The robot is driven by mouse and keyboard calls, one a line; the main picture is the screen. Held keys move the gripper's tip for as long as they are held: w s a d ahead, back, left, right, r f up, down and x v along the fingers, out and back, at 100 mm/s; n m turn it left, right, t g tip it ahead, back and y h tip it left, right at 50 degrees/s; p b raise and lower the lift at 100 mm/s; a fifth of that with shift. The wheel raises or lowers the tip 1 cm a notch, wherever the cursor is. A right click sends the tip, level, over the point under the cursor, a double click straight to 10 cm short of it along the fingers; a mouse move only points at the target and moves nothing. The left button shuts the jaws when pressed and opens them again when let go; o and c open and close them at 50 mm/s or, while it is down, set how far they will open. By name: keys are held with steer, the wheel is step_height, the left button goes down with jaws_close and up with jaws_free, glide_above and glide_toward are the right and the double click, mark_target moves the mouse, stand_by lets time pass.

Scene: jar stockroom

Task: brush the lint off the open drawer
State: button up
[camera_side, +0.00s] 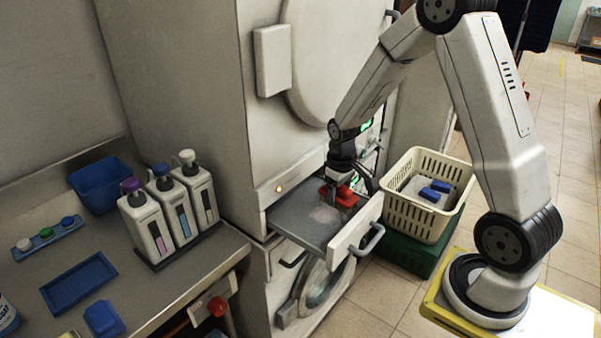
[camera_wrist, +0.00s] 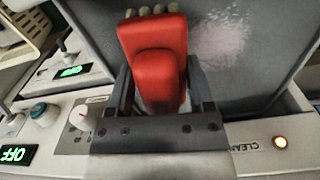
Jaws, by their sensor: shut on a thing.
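The open drawer (camera_side: 298,232) sticks out of the front of the white machine, with a grey inner surface and a white front with a handle. A pale patch of lint (camera_side: 325,214) lies on its surface; it also shows in the wrist view (camera_wrist: 222,35), right of the brush. My gripper (camera_side: 343,177) is over the drawer's right rear part. It is shut on a red brush (camera_wrist: 155,50), which also shows in the side view (camera_side: 345,196). Pale bristle tufts show at the brush's far end in the wrist view. Whether the bristles touch the drawer is unclear.
A cream basket (camera_side: 398,190) with blue items stands on a green crate (camera_side: 392,254) right of the drawer. Several bottles (camera_side: 146,223), a blue bin (camera_side: 98,186) and a blue tray (camera_side: 78,283) sit on the left counter. A round door (camera_side: 318,285) is below the drawer.

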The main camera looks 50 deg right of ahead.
mark_target(315, 220)
steer(key=shift+d, duration=1.15)
steer(key=shift+a, duration=5.45)
steer(key=shift+w+d, duration=0.15)
steer(key=shift+w, duration=0.35)
steer(key=shift+d, duration=5.2)
steer(key=shift+a, duration=5.15)
step_height(315, 220, up, 8)
steer(key=shift+r, duration=0.15)
steer(key=shift+a, duration=0.2)
